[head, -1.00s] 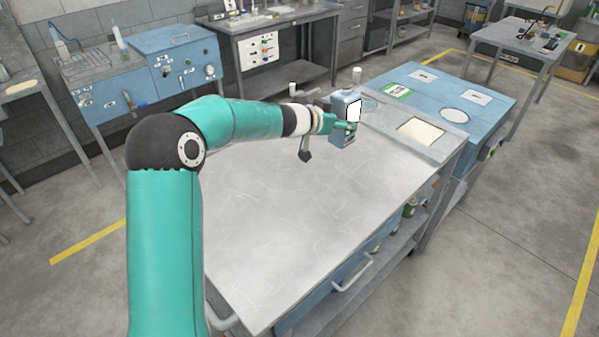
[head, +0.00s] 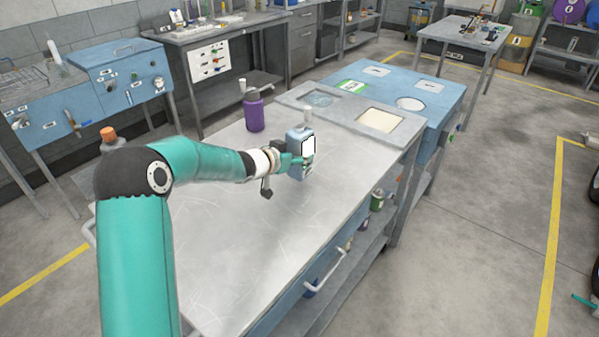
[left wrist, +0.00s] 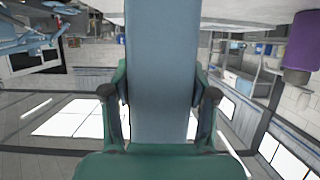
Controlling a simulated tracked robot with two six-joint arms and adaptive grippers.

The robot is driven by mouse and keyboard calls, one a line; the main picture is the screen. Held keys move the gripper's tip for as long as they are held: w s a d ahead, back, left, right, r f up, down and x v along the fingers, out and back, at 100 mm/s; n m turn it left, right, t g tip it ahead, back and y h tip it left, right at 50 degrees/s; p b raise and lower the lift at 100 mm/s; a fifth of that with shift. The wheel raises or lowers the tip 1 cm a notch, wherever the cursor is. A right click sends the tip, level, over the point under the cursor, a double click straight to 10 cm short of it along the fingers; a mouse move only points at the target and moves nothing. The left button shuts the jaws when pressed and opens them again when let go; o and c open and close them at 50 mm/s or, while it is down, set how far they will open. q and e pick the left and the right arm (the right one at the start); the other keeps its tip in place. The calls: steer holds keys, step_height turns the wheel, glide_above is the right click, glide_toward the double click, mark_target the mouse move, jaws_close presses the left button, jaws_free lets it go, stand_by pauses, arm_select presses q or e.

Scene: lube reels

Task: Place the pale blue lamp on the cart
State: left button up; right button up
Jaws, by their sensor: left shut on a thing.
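The pale blue lamp (head: 294,134), a boxy body with a white panel, is upright in the head view. My left gripper (head: 297,163) is shut on it from the left side. In the left wrist view the lamp's flat pale blue body (left wrist: 163,70) stands between the two fingers (left wrist: 160,100). The lamp is over the metal top of the cart (head: 270,235), short of the far inset trays. I cannot tell whether its base touches the top. My right gripper is not in view.
An orange-capped container (head: 108,134) is behind my left arm. A blue bench (head: 440,85) adjoins the far end. The front of the top is clear.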

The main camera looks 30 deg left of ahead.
mark_target(293, 167)
arm_select(q)
step_height(293, 167, down, 4)
steer(key=shift+f+b, duration=0.1)
steer(key=shift+b, duration=0.3)
steer(key=o, duration=1.5)
steer(key=v, duration=1.2)
steer(key=shift+b, duration=0.4)
